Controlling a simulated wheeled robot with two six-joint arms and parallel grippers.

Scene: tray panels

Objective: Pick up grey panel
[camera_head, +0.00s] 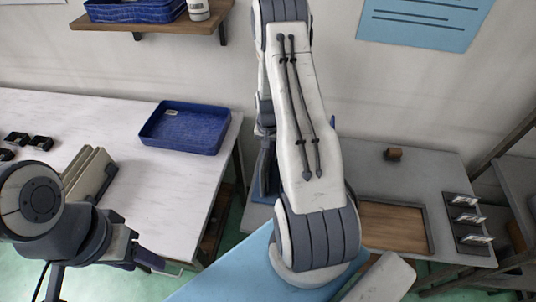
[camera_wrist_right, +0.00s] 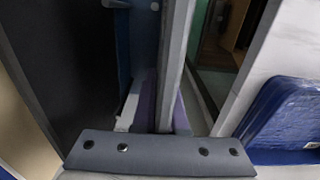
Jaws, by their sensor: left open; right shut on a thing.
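In the right wrist view a grey panel (camera_wrist_right: 176,62) shows nearly edge-on as a long upright strip in front of the gripper body. My right gripper is shut on it. In the head view my right arm hides most of this gripper (camera_head: 266,160), and I cannot make out the panel there. My left gripper (camera_head: 145,258) is open at the lower left, below the white table's front edge area, with no panel seen in it. Its fingertips are small and dark, so their detail is unclear.
A blue tray (camera_head: 188,128) sits on the white table (camera_head: 90,115); a blue tray also shows in the right wrist view (camera_wrist_right: 285,115). Beige panels (camera_head: 90,172) stand near my left arm.

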